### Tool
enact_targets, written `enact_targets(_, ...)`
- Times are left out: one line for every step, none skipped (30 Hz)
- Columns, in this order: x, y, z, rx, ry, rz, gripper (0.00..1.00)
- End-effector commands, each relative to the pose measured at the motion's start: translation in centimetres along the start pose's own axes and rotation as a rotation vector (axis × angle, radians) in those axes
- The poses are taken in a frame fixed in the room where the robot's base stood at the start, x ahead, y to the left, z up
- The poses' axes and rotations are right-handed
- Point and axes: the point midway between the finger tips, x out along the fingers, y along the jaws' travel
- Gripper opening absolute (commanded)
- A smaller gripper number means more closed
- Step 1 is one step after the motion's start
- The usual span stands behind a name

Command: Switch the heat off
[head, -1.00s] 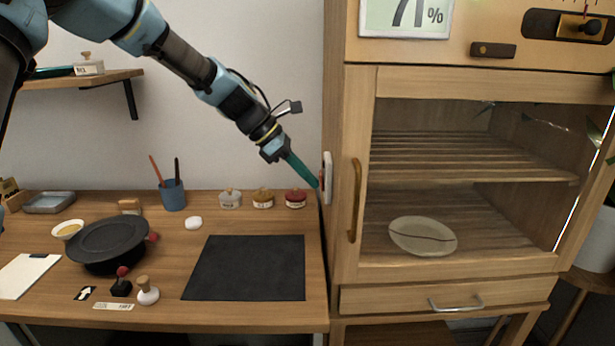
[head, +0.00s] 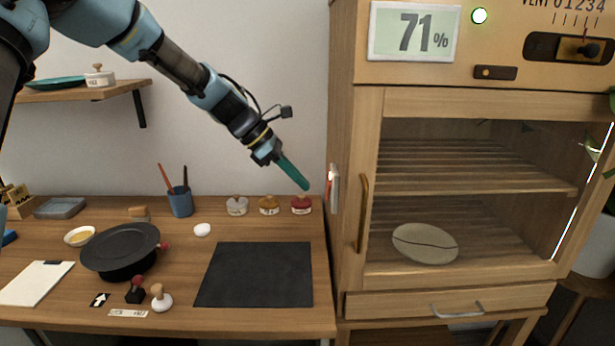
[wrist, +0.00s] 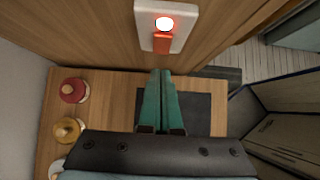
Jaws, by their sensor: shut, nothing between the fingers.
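A white switch plate (head: 334,190) is on the left side wall of the wooden cabinet (head: 350,150). In the wrist view the plate (wrist: 182,12) carries a glowing red-rimmed lamp (wrist: 164,23) and an orange-red rocker (wrist: 162,43) below it. My gripper (head: 306,187) is shut and empty, its green fingers pointing down and right towards the plate. A small gap separates the fingertips from the plate in the head view. In the wrist view the fingertips (wrist: 161,72) lie just below the rocker in the picture. Which way the rocker is tipped is hard to tell.
An oval plate (head: 425,243) is inside. Lidded jars (head: 269,206) and a black mat (head: 255,275) are on the table below my gripper.

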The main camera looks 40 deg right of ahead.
Motion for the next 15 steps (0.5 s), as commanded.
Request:
enact_targets(-1.1, 0.2, 0.0, 0.002, 0.0, 0.005, 0.0)
enact_targets(-1.7, 0.2, -0.1, 0.003, 0.001, 0.006, 0.0)
enact_targets(-2.6, 0.2, -0.1, 0.002, 0.001, 0.007, 0.0)
enact_targets(-3.4, 0.2, -0.1, 0.002, 0.002, 0.008, 0.0)
enact_targets(-4.0, 0.2, 0.0, 0.002, 0.002, 0.007, 0.0)
enact_targets(-4.9, 0.1, 0.1, 0.002, 0.002, 0.006, 0.0)
enact_targets(-5.5, 0.1, 0.1, 0.002, 0.002, 0.006, 0.0)
enact_targets(-6.1, 0.2, 0.2, 0.001, 0.002, 0.006, 0.0)
enact_targets(-6.9, 0.1, 0.2, 0.001, 0.002, 0.005, 0.0)
enact_targets(-7.4, 0.1, 0.3, 0.001, 0.002, 0.006, 0.0)
enact_targets(-7.8, 0.1, 0.3, 0.001, 0.001, 0.004, 0.0)
enact_targets(-8.4, 0.1, 0.4, 0.0, 0.001, 0.004, 0.0)
enact_targets(-8.8, 0.1, 0.5, 0.0, 0.001, 0.003, 0.0)
enact_targets(-9.1, 0.1, 0.5, 0.001, 0.001, 0.003, 0.0)
enact_targets(-9.4, 0.1, 0.6, 0.0, 0.001, 0.002, 0.0)
